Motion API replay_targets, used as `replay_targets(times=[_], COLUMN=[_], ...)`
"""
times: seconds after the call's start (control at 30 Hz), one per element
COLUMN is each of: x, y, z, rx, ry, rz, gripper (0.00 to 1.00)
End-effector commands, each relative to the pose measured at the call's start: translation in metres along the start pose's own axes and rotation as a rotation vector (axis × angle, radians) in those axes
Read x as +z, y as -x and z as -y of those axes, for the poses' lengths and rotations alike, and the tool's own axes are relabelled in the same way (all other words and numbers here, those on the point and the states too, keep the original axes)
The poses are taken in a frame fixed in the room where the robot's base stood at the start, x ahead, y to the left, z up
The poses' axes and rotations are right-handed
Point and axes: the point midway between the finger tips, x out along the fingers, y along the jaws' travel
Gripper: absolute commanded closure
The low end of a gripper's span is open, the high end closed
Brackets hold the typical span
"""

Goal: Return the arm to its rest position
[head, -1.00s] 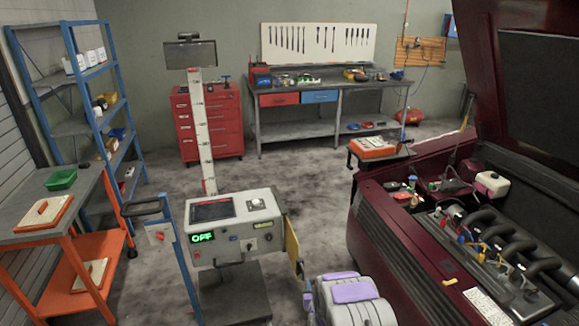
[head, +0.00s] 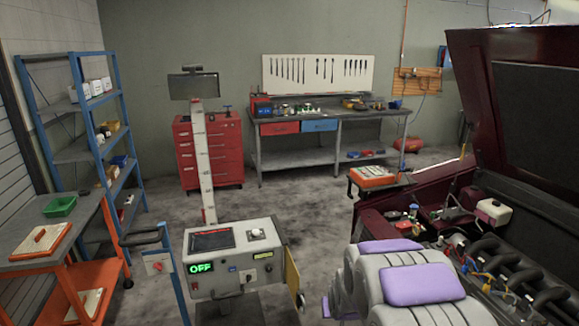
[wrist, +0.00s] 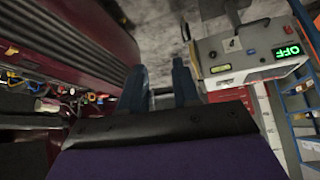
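My arm shows in the head view at the lower right, grey-white with purple pads, in front of the dark red car (head: 400,205). My gripper (wrist: 160,75) shows in the wrist view as two dark blue-grey fingers standing apart, with bare floor between them and nothing held. The fingers are not visible in the head view. The wrist view is turned over, with the car's side on the left and the console (wrist: 245,50) upside down on the right.
The control console (head: 235,250) reads OFF and stands left of my arm. The car's open engine bay (head: 490,240) is to the right. An orange cart (head: 85,240), blue shelves (head: 75,155), a red tool cabinet (head: 210,150) and a workbench (head: 335,140) stand farther off. Open floor lies between.

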Motion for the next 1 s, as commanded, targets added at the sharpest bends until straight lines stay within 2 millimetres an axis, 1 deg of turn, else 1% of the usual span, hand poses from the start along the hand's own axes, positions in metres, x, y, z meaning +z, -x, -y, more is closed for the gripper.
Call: replay_targets(times=[0.03, 0.17, 0.37, 0.4, 0.47, 0.6, 0.67, 0.7, 0.77, 0.8, 0.9, 1.0], x=[0.005, 0.028, 0.073, 0.084, 0.098, 0.139, 0.157, 0.170, 0.188, 0.200, 0.229, 0.251], y=[0.020, 0.065, 0.135, 0.148, 0.169, 0.216, 0.237, 0.250, 0.270, 0.281, 0.308, 0.328], z=[-0.001, -0.004, -0.006, -0.006, -0.006, -0.006, -0.006, -0.006, -0.006, -0.006, -0.005, -0.005], rx=[0.000, 0.000, -0.004, -0.005, -0.006, -0.010, -0.012, -0.013, -0.015, -0.016, -0.018, -0.020], ry=[-0.003, -0.010, -0.018, -0.020, -0.021, -0.025, -0.026, -0.026, -0.027, -0.027, -0.027, -0.026], rz=[0.026, 0.115, 0.256, 0.287, 0.326, 0.429, 0.468, 0.500, 0.538, 0.566, 0.628, 0.675], gripper=[0.69, 0.69, 0.69, 0.69, 0.69, 0.69, 0.69, 0.69, 0.69, 0.69, 0.69, 0.69])
